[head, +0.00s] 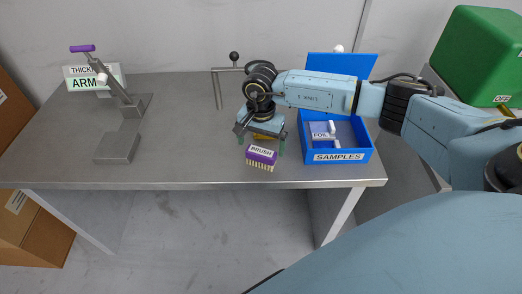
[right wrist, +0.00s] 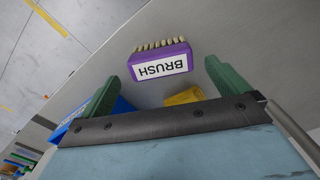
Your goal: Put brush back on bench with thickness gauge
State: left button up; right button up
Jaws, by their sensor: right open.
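The purple brush (head: 261,158) with pale bristles and a white BRUSH label is near the front edge of the grey bench (head: 190,165). It also shows in the right wrist view (right wrist: 160,62), just beyond my fingertips. My right gripper (head: 261,144) is open and empty, behind the brush, its green fingers apart on either side. The thickness gauge (head: 122,138), a grey stand with a purple-handled lever, is on the bench at left. A partly hidden yellow thing (right wrist: 185,96) lies between my right fingers. My left gripper is not in view.
A blue SAMPLES box (head: 340,157) with its lid up and foil inside stands right of my right gripper. A thin metal stand (head: 217,90) is behind it. A green bin (head: 480,55) is at far right. The bench between gauge and brush is clear.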

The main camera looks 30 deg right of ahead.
aim_at(261, 151)
notch_tip(261, 151, up, 8)
jog(key=shift+f, duration=0.2)
